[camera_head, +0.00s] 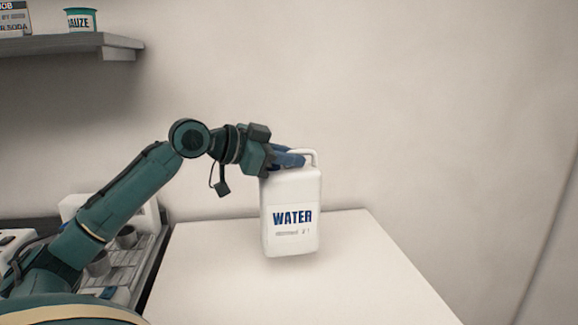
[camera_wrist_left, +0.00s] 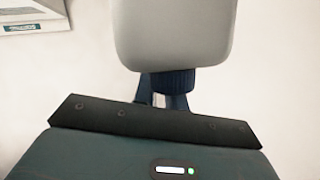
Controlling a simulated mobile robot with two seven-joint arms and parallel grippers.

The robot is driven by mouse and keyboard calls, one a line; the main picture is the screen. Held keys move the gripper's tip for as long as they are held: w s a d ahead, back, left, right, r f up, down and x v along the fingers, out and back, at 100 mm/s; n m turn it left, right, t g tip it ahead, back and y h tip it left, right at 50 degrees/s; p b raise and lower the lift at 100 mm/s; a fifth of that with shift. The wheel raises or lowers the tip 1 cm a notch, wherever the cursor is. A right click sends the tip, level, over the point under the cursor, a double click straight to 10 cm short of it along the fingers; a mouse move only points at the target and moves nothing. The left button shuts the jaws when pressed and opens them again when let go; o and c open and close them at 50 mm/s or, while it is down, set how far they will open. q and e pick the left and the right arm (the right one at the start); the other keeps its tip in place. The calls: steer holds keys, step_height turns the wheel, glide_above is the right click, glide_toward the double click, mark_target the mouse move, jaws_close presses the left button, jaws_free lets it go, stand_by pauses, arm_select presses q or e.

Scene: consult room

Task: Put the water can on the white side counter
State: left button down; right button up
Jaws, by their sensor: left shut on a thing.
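The water can (camera_head: 292,212) is white, with a blue "WATER" label and a handle on top. It is upright, over the white side counter (camera_head: 225,277) in the head view. I cannot tell for sure whether its base touches the counter. The right gripper is not in view.
A grey wall shelf (camera_head: 70,44) at the upper left holds a teal gauze tin (camera_head: 81,21) and a box. A rack with metal cups (camera_head: 127,237) stands left of the counter. The counter top around the can is clear, with a wall behind.

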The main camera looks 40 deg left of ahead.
mark_target(289, 192)
arm_select(q)
steer(key=shift+f, duration=3.5)
steer(key=c, duration=1.8)
jaws_free()
steer(key=shift+f, duration=0.4)
steer(key=o, duration=0.4)
steer(key=shift+c, duration=0.2)
steer(key=shift+r, duration=0.15)
